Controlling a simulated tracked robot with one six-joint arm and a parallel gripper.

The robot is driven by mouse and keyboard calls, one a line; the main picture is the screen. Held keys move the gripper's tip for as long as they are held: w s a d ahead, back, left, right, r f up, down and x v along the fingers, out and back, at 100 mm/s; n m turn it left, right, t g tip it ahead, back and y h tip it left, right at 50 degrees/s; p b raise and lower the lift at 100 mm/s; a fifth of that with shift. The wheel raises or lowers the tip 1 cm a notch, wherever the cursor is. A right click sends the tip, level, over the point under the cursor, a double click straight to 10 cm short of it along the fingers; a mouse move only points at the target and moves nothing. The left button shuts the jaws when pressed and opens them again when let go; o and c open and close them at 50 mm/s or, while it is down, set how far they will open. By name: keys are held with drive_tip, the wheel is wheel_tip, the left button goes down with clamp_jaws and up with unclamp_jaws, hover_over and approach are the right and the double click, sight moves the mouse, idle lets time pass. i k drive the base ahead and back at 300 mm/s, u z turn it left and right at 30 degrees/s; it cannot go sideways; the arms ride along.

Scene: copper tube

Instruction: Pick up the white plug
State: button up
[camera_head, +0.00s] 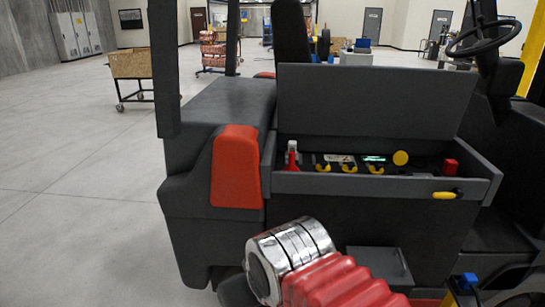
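A small upright piece with a white top (292,146) and a red lower part stands at the left end of an open compartment (375,185) in a dark grey vehicle. It is the only thing there that resembles a white plug, but it is too small to tell for sure. The compartment's front wall hides its base. My gripper's fingers cannot be made out in this view, and nothing is seen touching the white-topped piece.
The raised lid (375,100) stands behind the compartment. Yellow loops (348,168), a yellow disc (401,157) and a red block (450,166) share the compartment. A yellow handle (444,195) is on its front.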

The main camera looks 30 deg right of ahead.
sight(292, 145)
drive_tip(key=u, duration=0.25)
drive_tip(key=i, duration=1.55)
drive_tip(key=z, duration=0.35)
